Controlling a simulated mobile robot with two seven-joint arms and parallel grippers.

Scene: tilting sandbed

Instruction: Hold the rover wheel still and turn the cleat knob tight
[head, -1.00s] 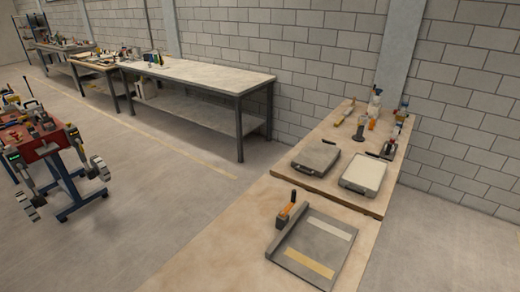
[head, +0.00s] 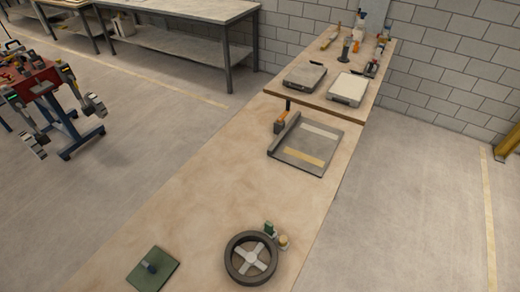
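The rover wheel (head: 232,264) lies flat near the front of the long tan bench, with a dark rim and a pale four-armed spoke piece inside. A small green item (head: 269,229) and a small tan round item (head: 284,242) sit at its far right edge; I cannot tell whether either is the cleat knob. A green square pad (head: 161,277) lies left of the wheel, with a small dark blue-grey piece (head: 150,266) on it. Neither of my grippers is in view.
A grey flat tray (head: 290,156) with pale strips and an orange-handled tool (head: 281,120) lie farther back. Two cases (head: 304,77) (head: 348,88) sit beyond. A red cart (head: 38,86) with mechanical arms stands at left. Bench between wheel and tray is clear.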

